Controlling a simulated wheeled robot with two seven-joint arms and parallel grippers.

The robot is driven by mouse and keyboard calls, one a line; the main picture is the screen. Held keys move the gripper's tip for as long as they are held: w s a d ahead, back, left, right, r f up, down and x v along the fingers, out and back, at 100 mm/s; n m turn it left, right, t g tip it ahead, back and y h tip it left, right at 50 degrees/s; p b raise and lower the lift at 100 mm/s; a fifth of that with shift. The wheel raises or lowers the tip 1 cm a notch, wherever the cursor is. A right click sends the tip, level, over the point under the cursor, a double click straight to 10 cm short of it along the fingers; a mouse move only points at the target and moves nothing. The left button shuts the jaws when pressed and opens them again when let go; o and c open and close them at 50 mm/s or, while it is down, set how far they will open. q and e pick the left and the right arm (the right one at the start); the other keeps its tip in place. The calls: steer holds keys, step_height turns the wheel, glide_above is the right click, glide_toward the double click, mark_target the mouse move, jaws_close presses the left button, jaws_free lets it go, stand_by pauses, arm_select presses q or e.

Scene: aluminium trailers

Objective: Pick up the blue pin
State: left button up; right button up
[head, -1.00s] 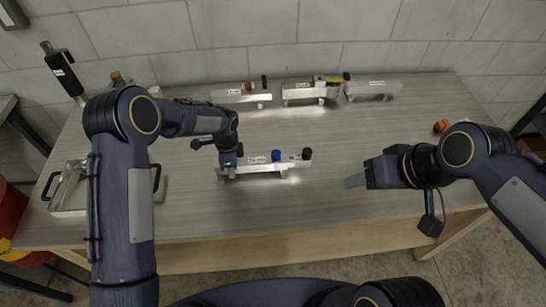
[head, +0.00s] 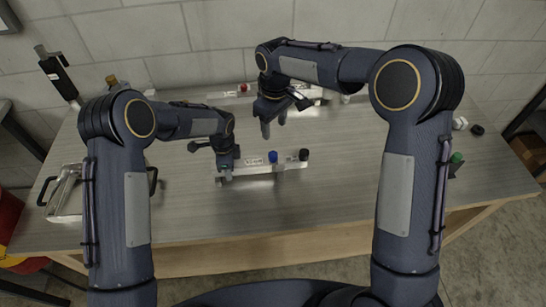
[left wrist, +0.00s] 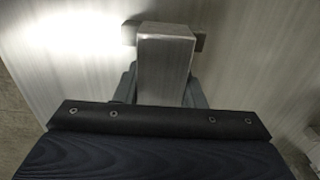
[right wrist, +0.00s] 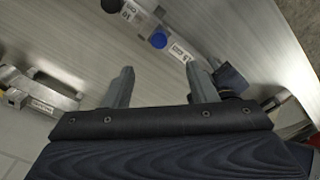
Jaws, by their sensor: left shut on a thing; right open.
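The blue pin (head: 272,157) stands in the front aluminium trailer (head: 288,166), between a white label and a black knob (head: 304,154) at the trailer's right end. My left gripper (head: 226,172) is shut on the trailer's left end; in the left wrist view its fingers lie on both sides of the metal bar (left wrist: 165,62). My right gripper (head: 273,129) is open and empty, behind and above the trailer. In the right wrist view the blue pin (right wrist: 159,40) shows beyond the gap between the open fingers (right wrist: 160,88), apart from them.
Other aluminium trailers stand along the back, partly hidden by my right arm; one carries a red knob (head: 244,87). A metal tray (head: 68,192) is at the left. A green-topped item (head: 456,157) is at the right edge. The tabletop in front of the trailer is clear.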

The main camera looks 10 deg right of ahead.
glide_above(273, 154)
steer(key=f, duration=0.7)
steer(key=shift+a+f, duration=0.15)
steer(key=shift+a, duration=0.1)
steer(key=shift+d+f, duration=0.15)
steer(key=shift+f, duration=1.3)
steer(key=shift+d+f, duration=0.1)
steer(key=shift+f, duration=1.3)
steer(key=c, duration=1.1)
arm_select(q)
steer(key=o, duration=1.2)
arm_select(e)
steer(key=shift+o, duration=0.2)
step_height(273, 154, up, 10)
arm_select(q)
step_height(273, 154, up, 12)
